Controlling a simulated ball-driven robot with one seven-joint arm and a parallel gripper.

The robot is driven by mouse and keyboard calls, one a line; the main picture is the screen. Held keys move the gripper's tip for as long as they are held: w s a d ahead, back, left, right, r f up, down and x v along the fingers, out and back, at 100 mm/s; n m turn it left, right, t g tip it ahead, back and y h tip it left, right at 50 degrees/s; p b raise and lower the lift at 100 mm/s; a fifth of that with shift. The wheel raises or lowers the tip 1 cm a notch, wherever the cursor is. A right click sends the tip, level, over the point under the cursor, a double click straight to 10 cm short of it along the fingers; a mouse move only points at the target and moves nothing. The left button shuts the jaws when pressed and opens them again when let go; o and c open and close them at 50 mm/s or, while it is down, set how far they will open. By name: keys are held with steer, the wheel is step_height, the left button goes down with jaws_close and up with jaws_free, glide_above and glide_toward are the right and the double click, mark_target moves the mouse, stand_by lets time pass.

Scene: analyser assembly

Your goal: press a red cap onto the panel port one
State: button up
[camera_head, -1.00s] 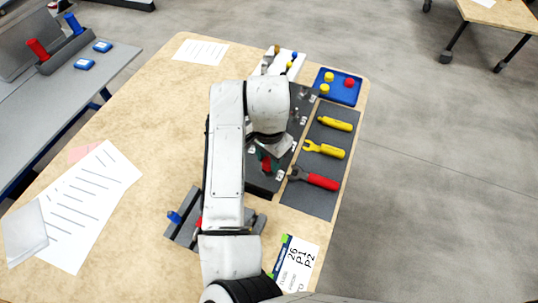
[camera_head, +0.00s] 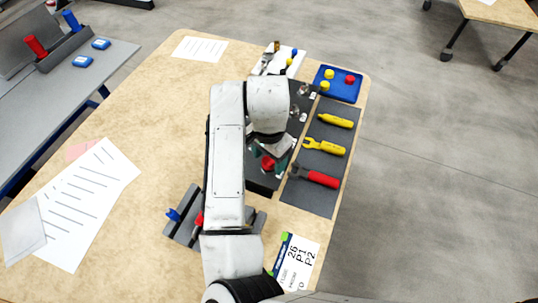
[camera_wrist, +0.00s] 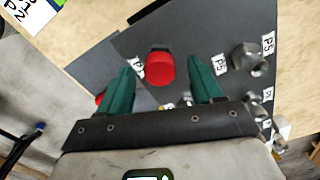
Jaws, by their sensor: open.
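A red cap (camera_head: 267,164) sits at the near end of the dark panel (camera_head: 262,187). In the wrist view the red cap (camera_wrist: 160,69) stands beside a white label that seems to read P1; it hides whatever port is under it, so I cannot tell how far it is seated. My gripper (camera_wrist: 161,75) is open, its green fingers to either side of the cap with gaps between. In the head view my gripper (camera_head: 271,157) is over that panel end, partly hidden by my arm. A bare metal port (camera_wrist: 248,57) labelled P5 is to the right in the wrist view.
A blue tray (camera_head: 350,97) holds two yellow caps (camera_head: 327,80) and another red cap (camera_head: 350,79). A dark mat (camera_head: 318,202) with yellow and red-handled tools lies right of the panel. A labelled card (camera_head: 297,262) and a grey rack (camera_head: 183,232) lie nearer.

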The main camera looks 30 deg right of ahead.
steer(key=shift+r, duration=0.15)
step_height(320, 180, up, 10)
steer(key=shift+r, duration=0.25)
stand_by(0.7)
